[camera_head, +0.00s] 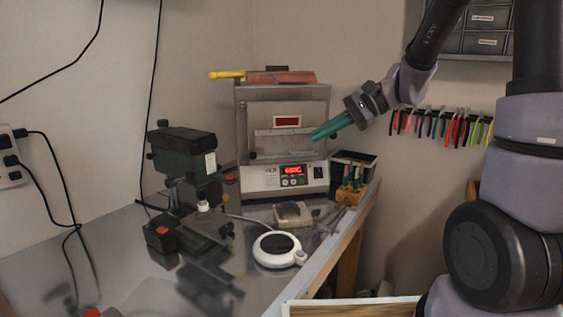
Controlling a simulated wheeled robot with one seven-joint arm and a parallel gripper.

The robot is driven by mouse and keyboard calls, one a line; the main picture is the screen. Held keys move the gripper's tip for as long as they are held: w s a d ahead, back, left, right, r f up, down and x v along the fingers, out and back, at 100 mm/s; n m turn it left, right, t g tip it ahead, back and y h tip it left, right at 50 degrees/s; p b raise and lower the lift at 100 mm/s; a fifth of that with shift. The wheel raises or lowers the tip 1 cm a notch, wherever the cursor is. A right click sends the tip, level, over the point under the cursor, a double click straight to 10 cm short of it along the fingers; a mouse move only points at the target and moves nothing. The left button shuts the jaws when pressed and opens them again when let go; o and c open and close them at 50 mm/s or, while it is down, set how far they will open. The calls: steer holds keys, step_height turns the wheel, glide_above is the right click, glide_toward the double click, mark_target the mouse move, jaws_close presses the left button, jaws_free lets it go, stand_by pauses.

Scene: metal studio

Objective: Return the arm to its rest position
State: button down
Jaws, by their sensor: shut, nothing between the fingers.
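My gripper (318,134) has teal fingers. It is shut and holds nothing. It hangs in the air in front of the right side of the kiln (285,120), a grey box with a small red window and a lit red display. I cannot tell how far the fingertips are from the kiln front. My arm comes in from the right edge, with its upper links at the top right.
A metal-topped bench (110,262) holds a dark green drill press (187,155), a round white hotplate (279,250) and a tool holder (352,185). Coloured pliers (440,128) hang on the right wall below drawers (485,30). A wooden-edged surface (350,308) lies at the bottom.

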steer(key=s+d+r+n+t+h, duration=0.2)
steer(key=s+d+r+t+h, duration=0.1)
steer(key=s+d, duration=0.3)
steer(key=s+d+r+n+t+h, duration=0.2)
steer(key=s+d+r+h, duration=0.3)
steer(key=d, duration=0.4)
steer(key=shift+s+r+n+t+h, duration=0.4)
steer(key=shift+s+t+h, duration=0.4)
steer(key=shift+s+t, duration=0.15)
stand_by(0.4)
